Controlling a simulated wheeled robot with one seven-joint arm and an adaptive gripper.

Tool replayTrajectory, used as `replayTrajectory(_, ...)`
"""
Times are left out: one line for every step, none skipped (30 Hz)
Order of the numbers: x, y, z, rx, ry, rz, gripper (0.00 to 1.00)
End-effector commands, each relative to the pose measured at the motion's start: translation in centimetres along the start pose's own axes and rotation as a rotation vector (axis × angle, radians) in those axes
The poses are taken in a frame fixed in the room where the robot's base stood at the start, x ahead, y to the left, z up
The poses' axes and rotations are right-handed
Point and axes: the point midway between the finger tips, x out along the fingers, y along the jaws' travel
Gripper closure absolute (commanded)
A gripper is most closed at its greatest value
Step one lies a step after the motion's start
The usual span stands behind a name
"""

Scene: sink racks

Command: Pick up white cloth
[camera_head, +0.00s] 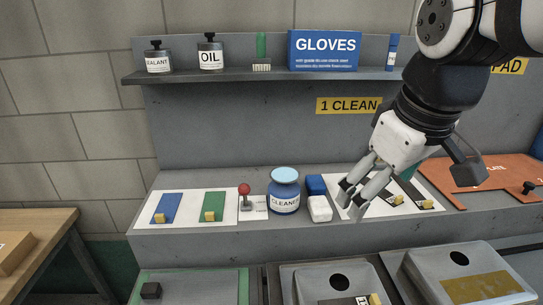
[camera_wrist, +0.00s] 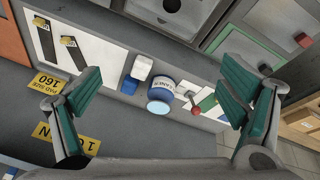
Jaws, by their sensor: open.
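A small white rounded block, which I take to be the white cloth (camera_head: 320,208), lies on the grey ledge just right of the blue cleaner jar (camera_head: 285,198). A blue block (camera_head: 316,185) sits right behind it. In the wrist view the white cloth (camera_wrist: 142,67) shows left of the jar (camera_wrist: 161,96), with the blue block (camera_wrist: 129,86) beside it. My gripper (camera_head: 350,200) is open and empty, pointing down to the left. In the head view its fingertips appear just right of the cloth. In the wrist view the cloth lies between the spread fingers (camera_wrist: 161,75).
A red-knobbed lever (camera_head: 244,194) and a white board with blue and green pads (camera_head: 187,207) are left of the jar. An orange board (camera_head: 490,180) lies at right. A shelf (camera_head: 230,76) with bottles and a gloves box hangs above. Grey bins (camera_head: 335,270) stand in front.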

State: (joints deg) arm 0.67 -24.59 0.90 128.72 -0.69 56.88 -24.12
Motion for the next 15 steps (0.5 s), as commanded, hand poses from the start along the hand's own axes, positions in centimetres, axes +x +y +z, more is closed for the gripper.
replayTrajectory(1.8, 0.9, -2.1, -0.072, -0.025, -0.011, 0.10)
replayTrajectory(2.3, 1.3, -3.0, -0.120, -0.037, -0.018, 0.10)
replayTrajectory(2.9, 1.9, -4.2, -0.183, -0.053, -0.028, 0.10)
replayTrajectory(3.4, 2.3, -5.2, -0.229, -0.063, -0.036, 0.10)
replayTrajectory(3.9, 2.6, -6.1, -0.277, -0.074, -0.044, 0.10)
replayTrajectory(4.6, 3.1, -7.2, -0.339, -0.087, -0.057, 0.10)
replayTrajectory(5.2, 3.5, -8.1, -0.386, -0.096, -0.066, 0.10)
replayTrajectory(5.8, 3.9, -9.0, -0.432, -0.105, -0.077, 0.10)
replayTrajectory(6.6, 4.4, -10.1, -0.494, -0.116, -0.091, 0.10)
replayTrajectory(7.2, 4.7, -10.9, -0.541, -0.124, -0.103, 0.10)
replayTrajectory(8.0, 5.1, -11.7, -0.586, -0.131, -0.115, 0.10)
replayTrajectory(9.0, 5.5, -12.7, -0.648, -0.140, -0.133, 0.10)
replayTrajectory(9.8, 5.8, -13.4, -0.695, -0.147, -0.146, 0.10)
replayTrajectory(10.6, 6.2, -14.2, -0.740, -0.152, -0.160, 0.10)
replayTrajectory(11.8, 6.5, -15.1, -0.800, -0.158, -0.179, 0.10)
